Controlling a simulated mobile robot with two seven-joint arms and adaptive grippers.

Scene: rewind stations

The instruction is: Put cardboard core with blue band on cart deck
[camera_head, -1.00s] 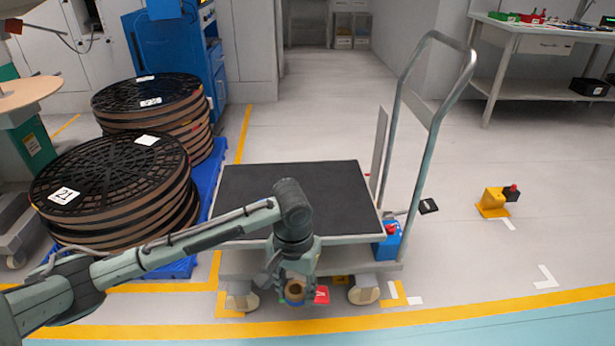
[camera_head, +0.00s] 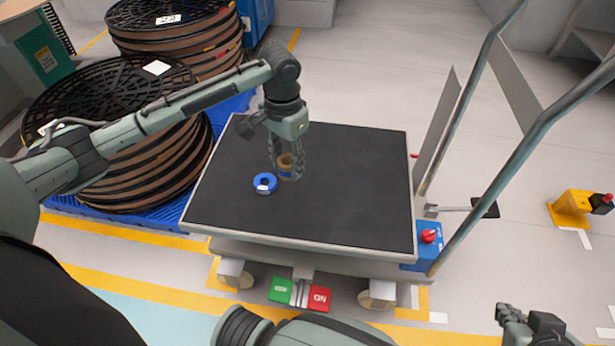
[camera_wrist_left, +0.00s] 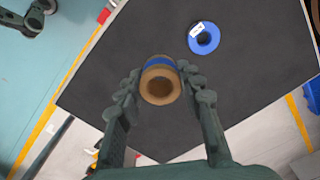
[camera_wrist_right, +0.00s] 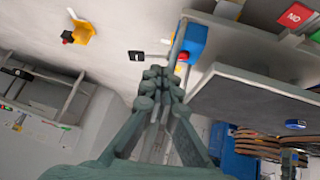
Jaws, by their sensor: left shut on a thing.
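The cardboard core with blue band (camera_head: 285,161) is a short brown tube, held between the fingers of my left gripper (camera_head: 287,165) over the black cart deck (camera_head: 340,200). In the left wrist view the core (camera_wrist_left: 160,82) sits between both fingers (camera_wrist_left: 160,95), its open end facing the camera and its blue band on the far side. I cannot tell whether it touches the deck. My right gripper (camera_wrist_right: 160,80) looks shut and empty, off the cart's front right; it also shows at the bottom right of the head view (camera_head: 525,318).
A blue ring (camera_head: 264,183) with a white label lies on the deck beside the held core. Stacked black-topped reels (camera_head: 110,90) stand on a blue pallet left of the cart. The cart's handle (camera_head: 490,145) rises on the right. The deck's right half is clear.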

